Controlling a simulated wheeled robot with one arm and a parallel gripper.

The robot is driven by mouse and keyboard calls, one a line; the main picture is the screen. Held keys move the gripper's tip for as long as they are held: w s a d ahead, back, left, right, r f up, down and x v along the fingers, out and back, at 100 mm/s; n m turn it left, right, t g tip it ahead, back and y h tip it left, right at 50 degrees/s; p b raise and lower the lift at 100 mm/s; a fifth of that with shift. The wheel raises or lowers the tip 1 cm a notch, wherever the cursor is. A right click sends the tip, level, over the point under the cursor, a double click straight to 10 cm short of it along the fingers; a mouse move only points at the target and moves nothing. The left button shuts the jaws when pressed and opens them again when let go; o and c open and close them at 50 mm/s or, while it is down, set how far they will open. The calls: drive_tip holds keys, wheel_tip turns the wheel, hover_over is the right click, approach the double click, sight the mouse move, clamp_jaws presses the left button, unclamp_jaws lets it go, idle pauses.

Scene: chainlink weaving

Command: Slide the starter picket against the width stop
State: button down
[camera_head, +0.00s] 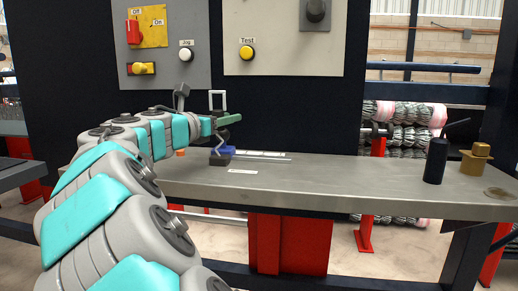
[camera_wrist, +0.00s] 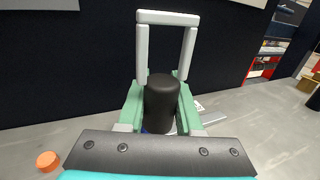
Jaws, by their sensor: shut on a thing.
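My gripper (camera_head: 222,119) is over the left part of the grey bench, its green fingers pointing right in the head view. In the wrist view, the green fingers (camera_wrist: 161,105) are closed around an upright black cylinder (camera_wrist: 162,104). A pale U-shaped frame (camera_wrist: 168,18) stands beyond it and also shows above the gripper in the head view (camera_head: 217,92). Below the gripper, a dark block (camera_head: 220,159) and a blue part (camera_head: 228,150) sit on the bench. Thin pale rods or strips (camera_head: 262,154) lie to their right. I cannot tell which part is the starter picket or the width stop.
The bench (camera_head: 340,178) is clear in its middle. A black canister (camera_head: 436,160) and a tan block (camera_head: 474,160) stand at its right end. A small orange piece (camera_wrist: 48,161) lies left of the gripper.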

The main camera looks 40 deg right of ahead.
drive_tip(key=shift+w+a, duration=0.1)
drive_tip(key=shift+w, duration=0.15)
idle(1.5)
drive_tip(key=c, duration=0.5)
unclamp_jaws()
drive_tip(key=v, duration=0.8)
